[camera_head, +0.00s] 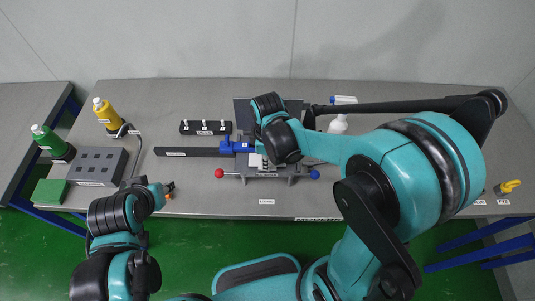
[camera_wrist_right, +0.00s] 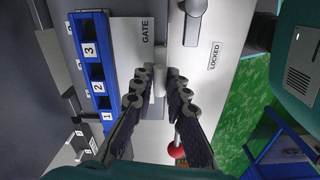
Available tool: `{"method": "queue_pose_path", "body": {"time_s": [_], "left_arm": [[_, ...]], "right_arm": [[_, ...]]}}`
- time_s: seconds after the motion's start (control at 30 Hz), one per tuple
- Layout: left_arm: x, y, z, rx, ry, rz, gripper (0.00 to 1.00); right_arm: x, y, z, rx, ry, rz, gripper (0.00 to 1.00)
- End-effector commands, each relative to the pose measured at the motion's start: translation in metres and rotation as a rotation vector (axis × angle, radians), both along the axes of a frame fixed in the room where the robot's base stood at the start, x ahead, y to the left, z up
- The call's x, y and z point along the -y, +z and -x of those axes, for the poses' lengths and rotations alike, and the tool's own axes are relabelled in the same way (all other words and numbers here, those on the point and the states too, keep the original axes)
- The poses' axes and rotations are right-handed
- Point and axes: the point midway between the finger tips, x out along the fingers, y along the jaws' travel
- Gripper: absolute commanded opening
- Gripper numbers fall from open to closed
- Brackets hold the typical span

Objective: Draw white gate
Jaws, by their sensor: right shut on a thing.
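The white gate (camera_wrist_right: 134,47) is a flat white plate marked GATE, in the right wrist view beside a blue block (camera_wrist_right: 91,65) with pockets numbered 1, 2 and 3. My right gripper (camera_wrist_right: 158,88) is shut on the gate's pale handle, which shows between the fingertips. In the head view my right wrist hides most of the gate and its fixture; the blue block (camera_head: 237,146) shows just left of it. My left gripper (camera_head: 168,190) is at the front left, above the table; its opening is too small to tell.
A red ball knob (camera_head: 219,173) and a blue one (camera_head: 315,175) flank the fixture. A dark bar (camera_head: 187,152) and a black numbered rack (camera_head: 206,127) lie to the left. Yellow (camera_head: 106,114) and green (camera_head: 52,142) bottles stand far left. The front table strip is clear.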

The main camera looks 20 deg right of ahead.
Motion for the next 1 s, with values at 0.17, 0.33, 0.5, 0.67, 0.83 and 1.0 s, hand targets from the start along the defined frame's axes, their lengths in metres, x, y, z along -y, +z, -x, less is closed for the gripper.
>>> {"method": "queue_pose_path", "body": {"time_s": [0.17, 0.33, 0.5, 0.67, 0.83, 1.0], "left_arm": [[0.000, 0.000, 0.000, 0.000, 0.000, 0.000, 0.36], [0.000, 0.000, 0.000, 0.000, 0.000, 0.000, 0.36], [0.000, 0.000, 0.000, 0.000, 0.000, 0.000, 0.36], [0.000, 0.000, 0.000, 0.000, 0.000, 0.000, 0.36], [0.000, 0.000, 0.000, 0.000, 0.000, 0.000, 0.36], [0.000, 0.000, 0.000, 0.000, 0.000, 0.000, 0.36]], "right_arm": [[-0.001, -0.001, 0.003, -0.010, -0.001, -0.003, 0.00], [-0.001, -0.001, 0.003, -0.010, -0.001, -0.003, 0.24], [-0.001, -0.001, 0.003, -0.008, 0.000, -0.002, 0.24], [-0.001, 0.000, 0.002, -0.008, 0.000, -0.003, 0.24], [-0.001, 0.007, 0.002, -0.007, 0.000, -0.002, 0.24], [0.000, 0.035, 0.003, -0.007, 0.000, -0.002, 0.24]]}}
